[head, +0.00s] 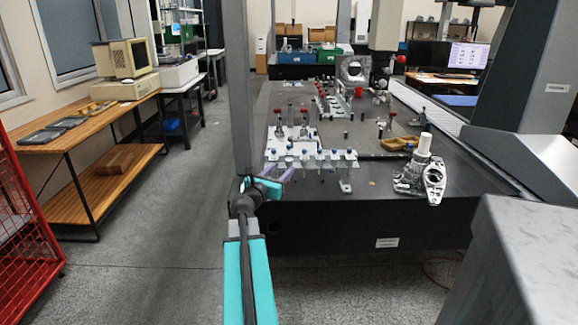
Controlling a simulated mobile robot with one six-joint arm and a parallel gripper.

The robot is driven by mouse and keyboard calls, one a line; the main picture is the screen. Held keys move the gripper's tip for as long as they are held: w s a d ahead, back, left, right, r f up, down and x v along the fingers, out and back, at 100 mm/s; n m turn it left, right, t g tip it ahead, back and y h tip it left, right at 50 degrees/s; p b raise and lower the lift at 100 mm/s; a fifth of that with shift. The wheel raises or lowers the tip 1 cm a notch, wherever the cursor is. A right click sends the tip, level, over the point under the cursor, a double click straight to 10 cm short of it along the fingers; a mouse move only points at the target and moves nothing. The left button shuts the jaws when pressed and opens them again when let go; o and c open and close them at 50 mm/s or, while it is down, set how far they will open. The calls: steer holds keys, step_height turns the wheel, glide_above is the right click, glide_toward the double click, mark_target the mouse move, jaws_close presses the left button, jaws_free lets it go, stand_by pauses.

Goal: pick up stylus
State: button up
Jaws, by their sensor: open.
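Several small styli (321,166) with blue tops stand in a row in a pale rack (347,155) near the front left of the dark granite table. They are small, and I cannot tell which one the task means. My gripper (286,173) is open, with purple fingers, at the table's front left corner. It is by the left end of the rack and seems empty. My gripper and the grey post partly cover that corner, and I cannot tell whether the fingers touch anything.
A grey vertical post (238,90) rises just left of my gripper. A metal casting (420,180) stands at the table's right front. Red-topped probes (304,115) stand behind the rack. A wooden bench (75,125) is at left, with open floor between.

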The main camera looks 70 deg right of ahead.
mark_target(288, 163)
steer(key=shift+s+d+f, duration=0.1)
steer(key=shift+d, duration=2.35)
steer(key=c, duration=1.1)
steer(key=shift+c, duration=0.2)
steer(key=shift+a, duration=0.1)
